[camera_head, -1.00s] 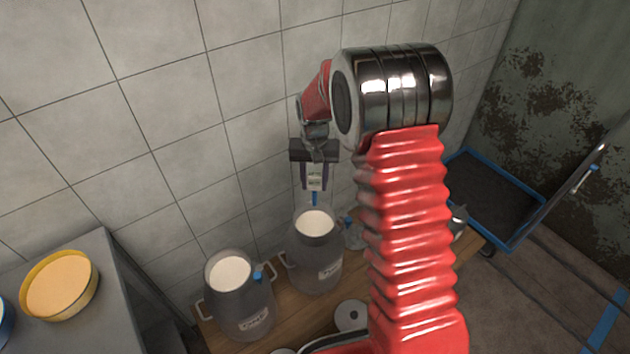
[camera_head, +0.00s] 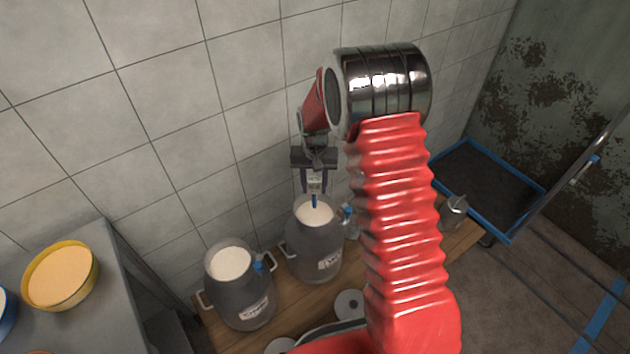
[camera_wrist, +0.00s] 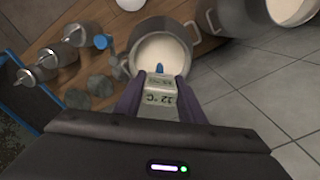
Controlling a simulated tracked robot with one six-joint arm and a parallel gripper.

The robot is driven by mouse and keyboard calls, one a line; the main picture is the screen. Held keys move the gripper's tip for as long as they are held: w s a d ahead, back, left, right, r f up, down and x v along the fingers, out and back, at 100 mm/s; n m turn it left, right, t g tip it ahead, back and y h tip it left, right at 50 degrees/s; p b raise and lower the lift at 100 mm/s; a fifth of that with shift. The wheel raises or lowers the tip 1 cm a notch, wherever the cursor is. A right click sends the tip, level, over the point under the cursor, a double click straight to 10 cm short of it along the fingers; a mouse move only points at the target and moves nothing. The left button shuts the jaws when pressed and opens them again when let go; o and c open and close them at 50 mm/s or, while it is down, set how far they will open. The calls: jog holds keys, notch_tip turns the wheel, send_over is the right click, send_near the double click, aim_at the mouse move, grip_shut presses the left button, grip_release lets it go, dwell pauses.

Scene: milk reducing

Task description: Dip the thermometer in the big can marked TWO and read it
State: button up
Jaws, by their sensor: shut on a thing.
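My gripper (camera_head: 315,188) is shut on the thermometer (camera_head: 314,181), a pale body with a display and a blue probe pointing down. In the wrist view the thermometer (camera_wrist: 160,98) shows what looks like 12 °C, above the milk (camera_wrist: 162,55). A second big can (camera_head: 240,300) of milk stands to the left. Both cans' labels are too small to read surely.
The cans stand on a wooden bench (camera_head: 290,298) against the tiled wall. Round lids (camera_head: 350,303) lie in front. A small metal can (camera_head: 455,210) stands to the right, near a blue-edged cart (camera_head: 490,185). A yellow bowl (camera_head: 35,300) sits on a grey counter at left.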

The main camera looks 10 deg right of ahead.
aim_at(315, 182)
jog(key=shift+f, duration=3.5)
jog(key=shift+r, duration=0.15)
jog(key=shift+r, duration=4.9)
jog(key=shift+s+n, duration=0.4)
jog(key=shift+s, duration=0.05)
notch_tip(315, 182, up, 11)
jog(key=s+n, duration=0.2)
jog(key=s, duration=0.1)
